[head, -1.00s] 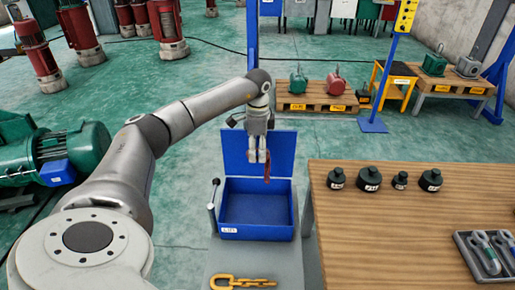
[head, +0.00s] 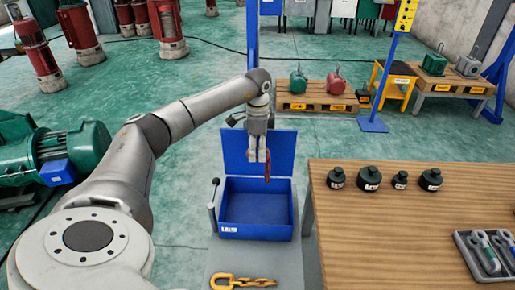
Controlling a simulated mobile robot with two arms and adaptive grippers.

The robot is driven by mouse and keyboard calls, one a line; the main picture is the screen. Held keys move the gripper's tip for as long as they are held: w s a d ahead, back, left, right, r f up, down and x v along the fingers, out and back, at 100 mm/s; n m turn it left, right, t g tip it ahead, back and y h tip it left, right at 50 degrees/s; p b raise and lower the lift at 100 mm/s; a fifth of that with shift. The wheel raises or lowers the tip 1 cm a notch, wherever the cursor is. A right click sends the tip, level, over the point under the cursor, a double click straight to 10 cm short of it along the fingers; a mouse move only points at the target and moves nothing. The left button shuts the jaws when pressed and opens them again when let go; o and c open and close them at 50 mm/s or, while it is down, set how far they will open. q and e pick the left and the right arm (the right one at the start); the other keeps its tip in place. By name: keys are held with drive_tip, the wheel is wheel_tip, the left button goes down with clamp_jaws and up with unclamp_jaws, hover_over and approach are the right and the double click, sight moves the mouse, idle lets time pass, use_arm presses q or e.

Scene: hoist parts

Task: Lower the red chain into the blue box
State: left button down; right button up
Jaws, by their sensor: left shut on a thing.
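The blue box (head: 256,232) stands open on a grey surface, its lid raised at the back. Its inside looks empty. My left gripper (head: 258,158) points down above the box, in front of the raised lid. It is shut on the red chain (head: 267,168), which hangs as a short narrow strip at the gripper's right side. The chain's lower end is above the box floor, and its links are too small to make out. My right gripper is not in view.
A yellow chain with a hook (head: 243,282) lies on the grey surface (head: 222,262) in front of the box. A wooden table (head: 400,235) at the right holds several black weights (head: 370,179) and a tray of shackles (head: 487,255). A black-knobbed lever (head: 214,200) stands left of the box.

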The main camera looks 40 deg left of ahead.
use_arm(q)
wheel_tip(320, 180, down, 17)
drive_tip(key=b, duration=0.8)
idle(1.6)
drive_tip(key=shift+f, duration=0.1)
drive_tip(key=c, duration=0.6)
unclamp_jaws()
wheel_tip(320, 180, up, 12)
drive_tip(key=shift+r, duration=0.1)
idle(0.6)
